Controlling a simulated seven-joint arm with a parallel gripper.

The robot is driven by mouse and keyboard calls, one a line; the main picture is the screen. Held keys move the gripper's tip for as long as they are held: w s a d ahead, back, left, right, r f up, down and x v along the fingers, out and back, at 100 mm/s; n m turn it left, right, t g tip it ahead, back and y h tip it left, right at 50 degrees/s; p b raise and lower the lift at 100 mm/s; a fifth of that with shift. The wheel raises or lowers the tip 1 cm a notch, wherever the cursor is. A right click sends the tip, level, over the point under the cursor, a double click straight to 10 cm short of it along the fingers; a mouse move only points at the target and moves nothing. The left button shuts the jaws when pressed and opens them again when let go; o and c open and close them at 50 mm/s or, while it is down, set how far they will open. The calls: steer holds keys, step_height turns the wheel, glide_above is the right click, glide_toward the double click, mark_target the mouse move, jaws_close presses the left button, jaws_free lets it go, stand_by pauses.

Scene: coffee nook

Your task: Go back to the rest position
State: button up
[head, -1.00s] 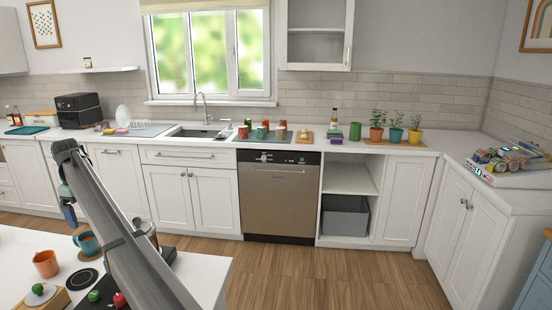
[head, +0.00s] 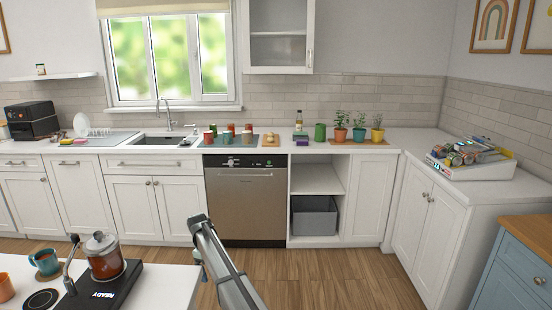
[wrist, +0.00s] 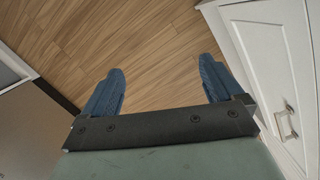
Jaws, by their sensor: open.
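My gripper (wrist: 160,88) shows in the wrist view with its two blue fingers spread apart and nothing between them. It hangs over the wooden floor (wrist: 125,40), with a white cabinet door (wrist: 275,60) to its right. In the head view my arm rises from the bottom middle, in front of the floor and below the dishwasher.
A white table (head: 165,290) at the lower left holds a coffee pot (head: 104,258) on a black base marked READY (head: 110,290) and a teal mug (head: 46,262). The dishwasher (head: 245,200) is shut. Open floor (head: 340,275) lies to the right of my arm.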

steer(key=s+d+f+m+g, duration=0.3)
steer(key=s+d+f+m, duration=0.3)
steer(key=s+d+f, duration=2.1)
steer(key=s+d+f+m+g, duration=0.1)
steer(key=s+d, duration=0.4)
steer(key=s, duration=0.6)
steer(key=s+d+f+m+g+y, duration=0.1)
steer(key=s+d+f+m, duration=0.2)
steer(key=s, duration=0.8)
steer(key=s+d+f+m+g+y, duration=0.1)
steer(key=s+d+m, duration=0.1)
steer(key=s+d, duration=0.5)
steer(key=s, duration=0.4)
steer(key=shift+s+d+f+m, duration=0.15)
steer(key=shift+s+f+m, duration=0.15)
steer(key=shift+f, duration=0.1)
